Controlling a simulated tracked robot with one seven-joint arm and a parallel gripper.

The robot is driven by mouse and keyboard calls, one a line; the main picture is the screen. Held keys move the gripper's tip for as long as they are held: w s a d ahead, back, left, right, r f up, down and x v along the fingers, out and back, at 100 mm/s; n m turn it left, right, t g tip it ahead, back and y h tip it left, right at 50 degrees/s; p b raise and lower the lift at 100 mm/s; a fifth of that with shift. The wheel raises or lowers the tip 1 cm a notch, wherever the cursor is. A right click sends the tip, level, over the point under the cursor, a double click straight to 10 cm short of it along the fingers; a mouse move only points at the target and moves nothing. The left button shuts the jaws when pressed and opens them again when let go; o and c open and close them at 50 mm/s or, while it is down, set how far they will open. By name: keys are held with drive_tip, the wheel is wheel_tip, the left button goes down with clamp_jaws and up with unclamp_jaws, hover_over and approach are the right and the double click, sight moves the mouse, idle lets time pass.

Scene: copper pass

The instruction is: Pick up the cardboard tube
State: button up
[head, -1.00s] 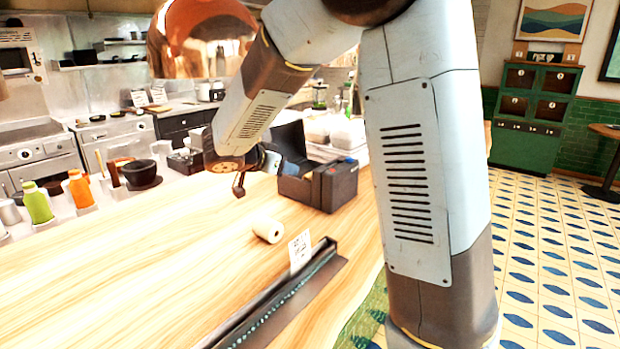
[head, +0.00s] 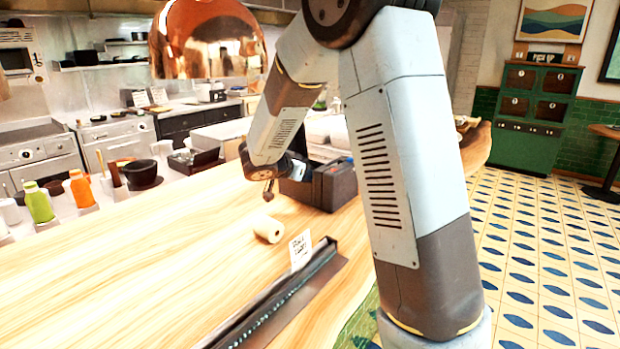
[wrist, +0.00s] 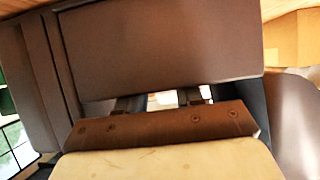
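A short cream cylinder (head: 268,229) with a dark hole in its end lies on its side on the wooden counter in the head view. It is the only tube-like thing I make out, but I cannot tell if it is cardboard. My gripper (head: 268,191) is above and just behind it, apart from it, beside a dark box. In the wrist view two dark finger parts of my gripper (wrist: 160,102) stand apart with a bright gap between them. The cylinder is not recognisable in that view.
The black box (head: 334,186) stands on the counter right behind the gripper. A long dark rail (head: 285,300) and a small white printed card (head: 300,249) are in front of the cylinder. A green bottle (head: 38,203) and orange bottle (head: 81,189) stand far left. The counter's left middle is clear.

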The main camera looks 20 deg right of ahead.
drive_tip(key=shift+d+f, duration=0.35)
drive_tip(key=shift+f, duration=0.05)
drive_tip(key=shift+c, duration=0.6)
drive_tip(key=shift+s+a+f, duration=0.1)
drive_tip(key=shift+s, duration=0.05)
clamp_jaws()
